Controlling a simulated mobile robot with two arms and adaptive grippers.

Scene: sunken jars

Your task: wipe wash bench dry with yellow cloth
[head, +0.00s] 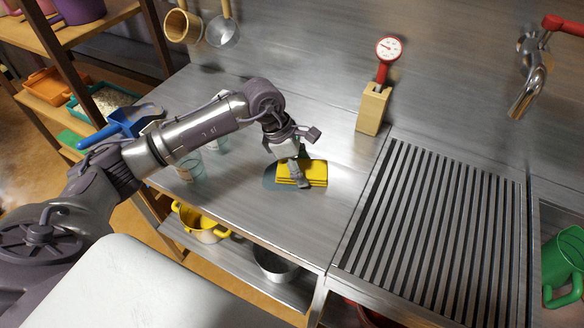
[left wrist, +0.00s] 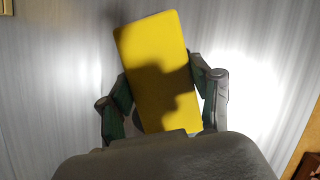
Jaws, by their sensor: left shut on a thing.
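The yellow cloth (head: 314,173) is a folded pad low over the steel wash bench (head: 240,200) in the head view. My left gripper (head: 294,172) is shut on it from above. In the left wrist view the cloth (left wrist: 157,70) sits between the two fingers (left wrist: 162,100), tilted a little. I cannot tell for sure whether its underside touches the bench. A darker, wet-looking patch (head: 270,178) shows on the bench just left of the cloth. My right gripper is not in view.
Clear glass jars (head: 192,168) stand on the bench behind my left arm. A wooden block with a red-rimmed dial thermometer (head: 389,49) stands at the back. A slatted drain rack (head: 430,220) lies to the right, then a sink with a green jug (head: 564,262). The bench front is clear.

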